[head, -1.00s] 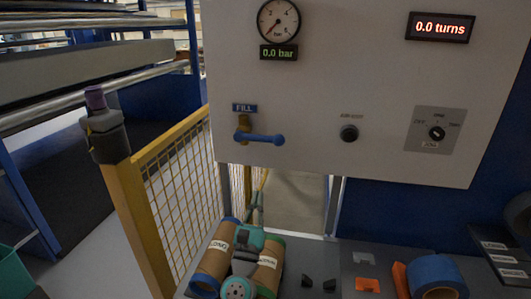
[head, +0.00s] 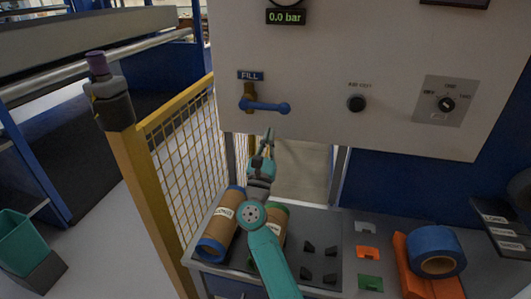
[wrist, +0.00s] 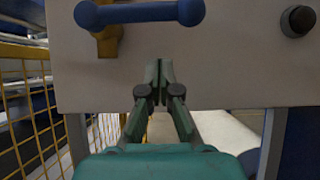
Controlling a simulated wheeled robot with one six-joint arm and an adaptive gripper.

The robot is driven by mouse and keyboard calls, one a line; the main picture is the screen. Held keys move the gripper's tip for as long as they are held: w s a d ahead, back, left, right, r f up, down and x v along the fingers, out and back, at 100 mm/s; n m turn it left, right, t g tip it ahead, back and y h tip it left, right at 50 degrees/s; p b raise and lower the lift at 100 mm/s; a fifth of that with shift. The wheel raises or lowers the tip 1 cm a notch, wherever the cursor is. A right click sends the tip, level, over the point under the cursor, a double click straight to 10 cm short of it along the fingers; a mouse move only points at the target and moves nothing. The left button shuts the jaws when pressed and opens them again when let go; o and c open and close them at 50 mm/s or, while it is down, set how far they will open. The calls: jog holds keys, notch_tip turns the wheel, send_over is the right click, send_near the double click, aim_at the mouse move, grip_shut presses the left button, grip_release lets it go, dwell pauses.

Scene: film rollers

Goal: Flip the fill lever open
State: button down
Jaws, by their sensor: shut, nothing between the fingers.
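The blue fill lever (head: 265,106) sits on the white panel under the FILL label (head: 250,76). It lies level, pointing right from its brass valve (head: 250,92). In the wrist view the lever (wrist: 140,14) crosses the top left, with the brass valve (wrist: 107,40) behind it.
The pressure display (head: 286,17) reads 0.0 bar. A black knob (head: 356,103) and a selector switch (head: 447,104) are to the right on the panel. A yellow mesh guard (head: 170,150) stands at left. Cardboard rolls (head: 222,222) and blue tape (head: 435,248) lie on the bench below.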

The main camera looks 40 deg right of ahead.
aim_at(265, 106)
jog(key=r, duration=0.3)
jog(key=d+r, duration=0.1)
jog(key=shift+w+r, duration=0.15)
jog(key=shift+w, duration=0.2)
